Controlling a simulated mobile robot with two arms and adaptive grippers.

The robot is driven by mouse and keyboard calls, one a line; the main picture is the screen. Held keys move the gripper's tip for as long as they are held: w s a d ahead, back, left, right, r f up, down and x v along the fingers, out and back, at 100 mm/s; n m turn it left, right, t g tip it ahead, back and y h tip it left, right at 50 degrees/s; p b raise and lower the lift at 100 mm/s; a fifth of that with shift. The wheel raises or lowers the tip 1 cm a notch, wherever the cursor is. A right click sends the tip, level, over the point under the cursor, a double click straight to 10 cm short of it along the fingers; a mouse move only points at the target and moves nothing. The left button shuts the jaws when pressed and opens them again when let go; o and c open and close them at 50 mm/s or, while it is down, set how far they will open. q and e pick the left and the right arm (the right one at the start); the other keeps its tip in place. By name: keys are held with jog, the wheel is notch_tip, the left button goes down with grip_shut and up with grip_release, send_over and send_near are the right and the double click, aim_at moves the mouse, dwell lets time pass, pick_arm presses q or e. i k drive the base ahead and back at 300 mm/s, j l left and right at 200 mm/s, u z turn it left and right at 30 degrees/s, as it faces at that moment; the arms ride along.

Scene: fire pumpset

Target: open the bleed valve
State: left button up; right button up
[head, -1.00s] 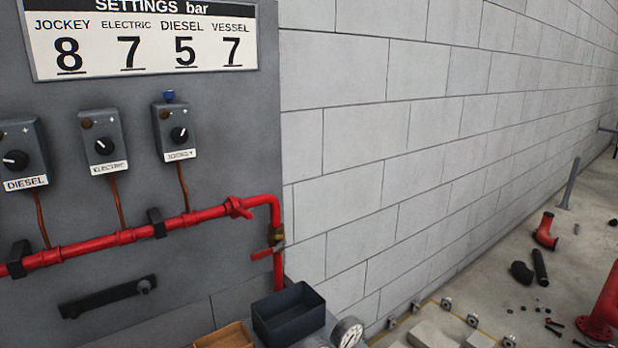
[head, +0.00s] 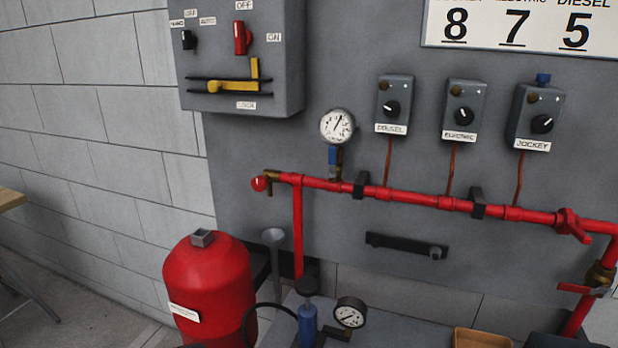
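No label in the head view names the bleed valve, so I cannot tell which fitting it is. A red horizontal pipe (head: 400,197) runs along the grey panel. Near its right end is a red handle (head: 572,226). Below that, on the descending pipe, sits a brass valve (head: 599,274) with a red lever (head: 581,289). At the pipe's left end is a brass fitting with a red round knob (head: 259,184). A blue-handled valve (head: 334,161) stands under a pressure gauge (head: 338,125). Neither of my grippers is in view.
Three switch boxes labelled diesel (head: 392,104), electric (head: 463,110) and jockey (head: 534,117) hang above the pipe. A control cabinet (head: 290,60) is upper left. A red vessel (head: 208,285) and a blue hand pump (head: 307,325) stand below. A wooden tray (head: 481,339) is lower right.

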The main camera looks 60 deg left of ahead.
aim_at(259, 183)
jog(key=u, duration=2)
jog(key=l, duration=0.15)
